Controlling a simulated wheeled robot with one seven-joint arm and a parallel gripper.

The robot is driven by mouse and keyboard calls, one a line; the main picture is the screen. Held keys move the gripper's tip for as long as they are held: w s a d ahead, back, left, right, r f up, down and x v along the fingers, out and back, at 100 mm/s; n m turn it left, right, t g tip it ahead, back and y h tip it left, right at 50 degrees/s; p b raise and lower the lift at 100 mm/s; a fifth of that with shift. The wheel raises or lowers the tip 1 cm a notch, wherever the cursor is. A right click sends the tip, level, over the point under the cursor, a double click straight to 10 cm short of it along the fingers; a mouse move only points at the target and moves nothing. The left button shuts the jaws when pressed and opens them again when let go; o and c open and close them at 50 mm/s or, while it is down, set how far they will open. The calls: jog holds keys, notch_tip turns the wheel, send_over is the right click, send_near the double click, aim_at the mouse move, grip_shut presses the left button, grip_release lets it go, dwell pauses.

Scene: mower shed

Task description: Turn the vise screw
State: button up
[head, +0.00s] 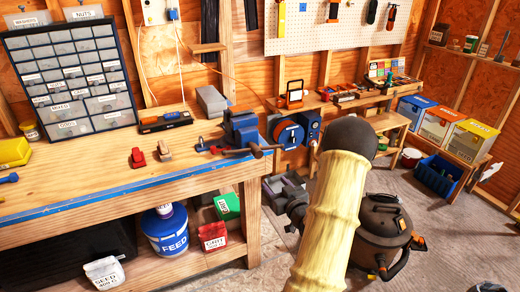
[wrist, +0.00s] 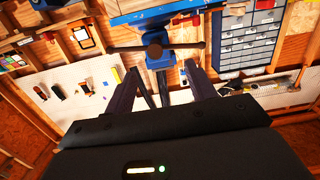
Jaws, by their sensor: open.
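The blue vise (head: 240,128) is mounted at the right end of the workbench. Its screw ends in a round head with a dark handle bar (head: 236,152) that sticks out over the bench's end. In the wrist view the vise (wrist: 158,62) appears upside down, with the handle bar (wrist: 180,46) lying about level across the picture. My gripper (wrist: 161,68) is open and empty, its two dark fingers pointing at the screw head, which shows between and beyond the tips. In the head view my gripper (head: 283,187) is below and right of the vise, partly hidden by my arm.
The workbench (head: 90,185) carries small clamps, a level and a drawer cabinet (head: 75,80). A shelf below holds a feed bucket (head: 168,232). A shop vacuum (head: 383,230) stands right of my arm.

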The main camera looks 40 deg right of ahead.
aim_at(259, 156)
jog(key=shift+s+d+r+t, duration=0.45)
jog(key=shift+s+d+t, duration=0.05)
jog(key=shift+s+d, duration=0.15)
jog(key=shift+w, duration=0.1)
jog(key=shift+h, duration=0.3)
jog(key=p+x, duration=0.4)
jog(key=x, duration=1.3)
jog(key=shift+w+f+p, duration=0.1)
jog(key=shift+w+p, duration=0.1)
jog(key=shift+p, duration=0.1)
jog(key=c, duration=1)
